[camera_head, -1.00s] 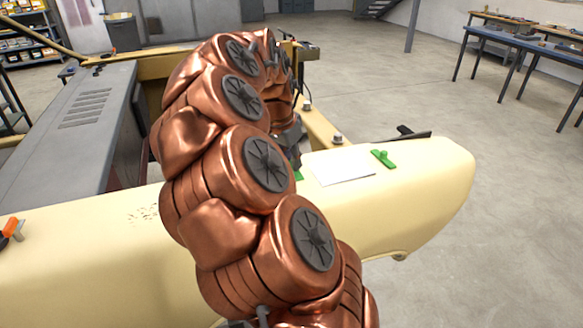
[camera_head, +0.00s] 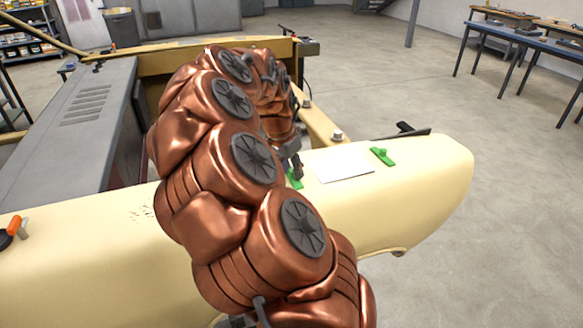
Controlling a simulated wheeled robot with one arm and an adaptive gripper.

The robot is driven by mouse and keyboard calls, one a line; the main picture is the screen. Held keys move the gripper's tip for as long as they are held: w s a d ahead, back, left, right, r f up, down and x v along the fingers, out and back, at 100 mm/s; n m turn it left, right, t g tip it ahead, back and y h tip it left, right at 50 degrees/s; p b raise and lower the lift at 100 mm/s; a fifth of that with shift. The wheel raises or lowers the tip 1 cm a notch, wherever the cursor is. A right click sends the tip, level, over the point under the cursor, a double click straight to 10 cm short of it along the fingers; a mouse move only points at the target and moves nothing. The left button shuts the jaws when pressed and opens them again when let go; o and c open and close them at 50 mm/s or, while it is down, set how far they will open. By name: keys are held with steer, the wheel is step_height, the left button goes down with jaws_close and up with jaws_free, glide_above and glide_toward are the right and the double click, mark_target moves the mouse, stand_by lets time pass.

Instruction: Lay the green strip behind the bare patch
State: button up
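A pale rectangular patch (camera_head: 343,165), which may be the bare patch, lies on the cream body panel. A small green piece (camera_head: 296,181) shows at the patch's left, mostly hidden behind my copper arm. Another green piece (camera_head: 382,156), with a raised part on top, lies at the patch's right. I cannot tell for sure which is the green strip. My gripper (camera_head: 296,172) is dark, points down at the left green piece and is partly hidden by my arm. Whether its fingers are open, or hold the piece, cannot be made out.
The cream panel (camera_head: 420,185) is long and rounded at its right end. A dark flat tool (camera_head: 405,132) lies at its back edge, near a bolt-like knob (camera_head: 337,135). An orange-handled tool (camera_head: 13,226) is at the far left. The panel right of the patch is mostly clear.

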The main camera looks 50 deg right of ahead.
steer(key=shift+o, duration=0.4)
steer(key=shift+r, duration=0.2)
steer(key=b+v, duration=0.2)
steer(key=v, duration=1)
steer(key=shift+a, duration=0.1)
